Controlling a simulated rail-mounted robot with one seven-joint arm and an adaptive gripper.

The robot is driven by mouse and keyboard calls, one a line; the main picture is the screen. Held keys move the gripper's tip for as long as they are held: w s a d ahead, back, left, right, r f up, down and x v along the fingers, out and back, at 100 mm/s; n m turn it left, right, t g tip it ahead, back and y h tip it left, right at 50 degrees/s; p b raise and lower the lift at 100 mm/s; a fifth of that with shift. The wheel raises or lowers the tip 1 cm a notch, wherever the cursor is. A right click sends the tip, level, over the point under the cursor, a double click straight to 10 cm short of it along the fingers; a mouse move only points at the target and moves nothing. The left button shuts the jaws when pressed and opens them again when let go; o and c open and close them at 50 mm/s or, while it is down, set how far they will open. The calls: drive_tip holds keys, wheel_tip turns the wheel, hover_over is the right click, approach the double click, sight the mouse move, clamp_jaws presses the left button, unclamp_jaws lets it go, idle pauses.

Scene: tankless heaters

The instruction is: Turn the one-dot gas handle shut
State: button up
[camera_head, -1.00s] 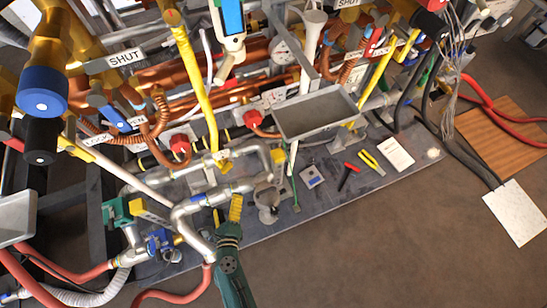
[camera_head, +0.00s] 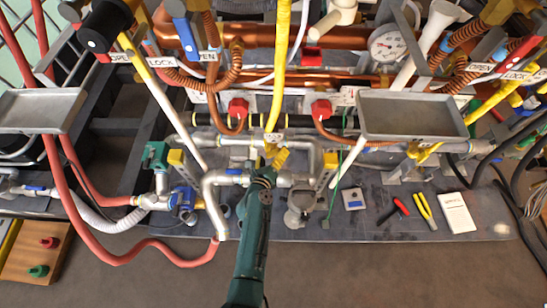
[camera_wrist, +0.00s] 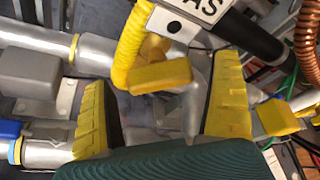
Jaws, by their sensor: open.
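In the wrist view, a yellow block-shaped handle (camera_wrist: 160,76) sits at the foot of a yellow coiled gas hose (camera_wrist: 130,50). A white tag (camera_wrist: 190,12) above it reads "AS" at its visible end, with one black dot on a plate below. My gripper (camera_wrist: 160,95) is open, its yellow-padded fingers left and right of the handle, with gaps on both sides. In the head view, my gripper (camera_head: 270,163) is over the silver pipes below the yellow hose (camera_head: 281,75). The handle cannot be picked out clearly there.
Another yellow handle (camera_wrist: 275,117) is just right of the right finger. A grey tray (camera_head: 412,117) stands right of the hose, and a cup-shaped metal part (camera_head: 300,205) is close to my gripper. Pliers (camera_head: 424,210) and a white card (camera_head: 457,213) lie on the bench.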

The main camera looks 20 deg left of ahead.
drive_tip(key=shift+w+f, duration=0.2)
drive_tip(key=shift+w, duration=0.2)
drive_tip(key=shift+r, duration=0.1)
drive_tip(key=c, duration=1.2)
